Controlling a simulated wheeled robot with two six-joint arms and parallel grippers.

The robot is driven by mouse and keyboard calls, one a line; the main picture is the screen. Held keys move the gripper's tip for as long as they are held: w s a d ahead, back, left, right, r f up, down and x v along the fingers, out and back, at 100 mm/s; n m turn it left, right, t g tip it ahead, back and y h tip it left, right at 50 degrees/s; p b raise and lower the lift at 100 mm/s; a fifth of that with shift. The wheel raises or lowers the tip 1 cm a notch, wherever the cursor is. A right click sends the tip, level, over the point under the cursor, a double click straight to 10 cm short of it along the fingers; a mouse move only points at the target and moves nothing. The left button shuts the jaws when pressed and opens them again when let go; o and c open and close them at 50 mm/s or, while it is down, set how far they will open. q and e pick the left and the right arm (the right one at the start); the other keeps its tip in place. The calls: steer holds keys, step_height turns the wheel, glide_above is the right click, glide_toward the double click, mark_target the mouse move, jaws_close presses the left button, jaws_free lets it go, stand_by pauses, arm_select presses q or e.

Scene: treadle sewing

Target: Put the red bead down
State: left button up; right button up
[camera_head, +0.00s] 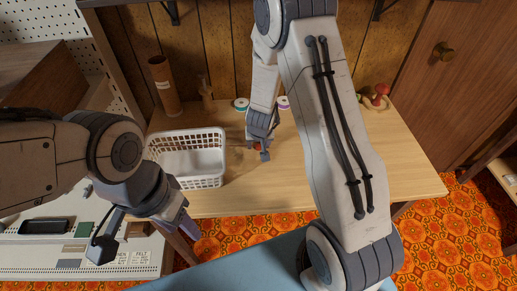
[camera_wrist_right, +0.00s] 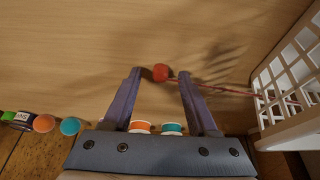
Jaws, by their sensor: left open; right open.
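The red bead (camera_wrist_right: 161,72) lies on the wooden tabletop (camera_wrist_right: 60,60) in the right wrist view, between and slightly beyond the spread fingertips of my right gripper (camera_wrist_right: 159,76). A thin reddish strand or rod (camera_wrist_right: 228,90) runs from near the bead toward the white basket. In the head view the bead (camera_head: 257,147) is a small red spot, partly hidden by the right gripper (camera_head: 262,148). My right gripper is open, with a gap between its fingers and the bead. My left gripper (camera_head: 143,238) is open and empty at the lower left, over the front of the white board.
A white lattice basket (camera_head: 186,181) stands left of the right gripper. Behind are a brown tube (camera_head: 164,86), a teal-topped spool (camera_head: 241,104) and a purple-topped spool (camera_head: 283,102). A red object (camera_head: 376,95) stands at the back right. A dark phone-like slab (camera_head: 45,226) lies on the left board.

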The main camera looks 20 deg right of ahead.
jaws_close()
steer(key=shift+r, duration=0.1)
